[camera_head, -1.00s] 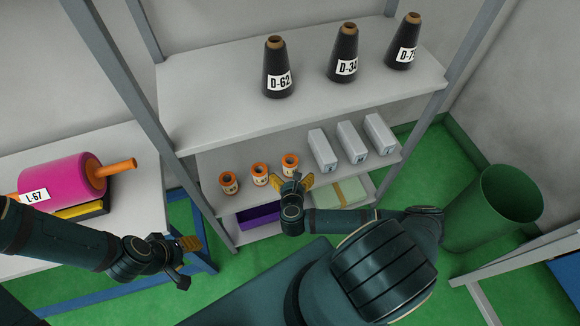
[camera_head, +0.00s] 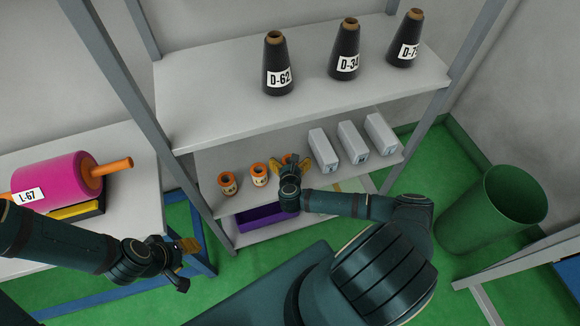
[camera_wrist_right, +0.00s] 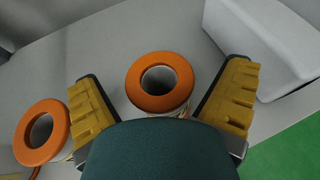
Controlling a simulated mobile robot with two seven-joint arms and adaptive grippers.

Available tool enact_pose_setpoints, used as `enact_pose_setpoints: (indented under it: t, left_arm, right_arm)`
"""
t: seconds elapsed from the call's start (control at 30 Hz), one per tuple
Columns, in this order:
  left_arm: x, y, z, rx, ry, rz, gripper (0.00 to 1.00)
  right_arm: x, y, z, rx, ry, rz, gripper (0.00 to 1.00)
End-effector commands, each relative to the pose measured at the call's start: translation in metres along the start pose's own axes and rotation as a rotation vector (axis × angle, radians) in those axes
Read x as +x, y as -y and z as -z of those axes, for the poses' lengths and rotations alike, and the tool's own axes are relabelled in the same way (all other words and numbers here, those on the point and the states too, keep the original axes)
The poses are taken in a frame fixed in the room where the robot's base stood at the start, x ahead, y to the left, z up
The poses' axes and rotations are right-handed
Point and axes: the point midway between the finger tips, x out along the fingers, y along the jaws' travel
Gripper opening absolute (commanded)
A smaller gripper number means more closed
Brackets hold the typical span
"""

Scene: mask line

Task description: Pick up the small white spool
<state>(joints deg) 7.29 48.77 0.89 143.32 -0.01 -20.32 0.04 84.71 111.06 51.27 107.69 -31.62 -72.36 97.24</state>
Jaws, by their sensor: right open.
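Several small spools with orange rims and pale bodies stand on the middle shelf: a left one (camera_head: 227,183), a middle one (camera_head: 259,175) and a right one (camera_head: 288,158), partly hidden by my right gripper. My right gripper (camera_head: 290,164) is open at the right spool. In the right wrist view, that spool (camera_wrist_right: 160,82) stands upright between the spread yellow fingers of my right gripper (camera_wrist_right: 164,80), with visible gaps on both sides. Another spool (camera_wrist_right: 43,133) is left of the fingers. My left gripper (camera_head: 188,245) hangs beside the left table; its opening is unclear.
Several white boxes (camera_head: 323,150) stand just right of the spools; one (camera_wrist_right: 262,45) is close to the right finger. The upper shelf (camera_head: 215,105) holds black cones (camera_head: 277,65). A purple bin (camera_head: 257,217) is below. A green bin (camera_head: 493,212) stands at right.

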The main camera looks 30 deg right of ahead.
Motion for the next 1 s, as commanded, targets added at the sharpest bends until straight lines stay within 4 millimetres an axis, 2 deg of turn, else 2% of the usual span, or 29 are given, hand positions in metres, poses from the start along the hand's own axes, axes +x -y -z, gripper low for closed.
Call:
enact_pose_setpoints:
  t: [0.07, 0.2, 0.27, 0.3, 0.67, 1.0]
  left_arm:
    - [0.0, 0.0, 0.0, 0.0, 0.0, 0.0, 0.47]
    - [0.0, 0.0, 0.0, 0.0, 0.0, 0.0, 0.47]
    - [0.0, 0.0, 0.0, 0.0, 0.0, 0.0, 0.47]
    - [0.0, 0.0, 0.0, 0.0, 0.0, 0.0, 0.47]
    - [-0.003, -0.001, 0.0, 0.0, 0.001, 0.0, 0.47]
    - [-0.022, -0.008, -0.002, -0.002, 0.01, -0.001, 0.47]
  right_arm:
    - [0.0, 0.0, 0.0, 0.0, 0.0, 0.0, 0.94]
    - [0.0, 0.0, 0.0, -0.001, 0.0, 0.0, 0.45]
    - [0.0, 0.0, 0.0, -0.001, 0.0, 0.0, 0.24]
    - [0.0, 0.0, 0.0, -0.001, 0.0, 0.0, 0.18]
    - [-0.003, 0.0, -0.006, -0.001, 0.002, -0.001, 0.18]
    - [-0.026, 0.0, -0.063, 0.001, 0.003, -0.002, 0.18]
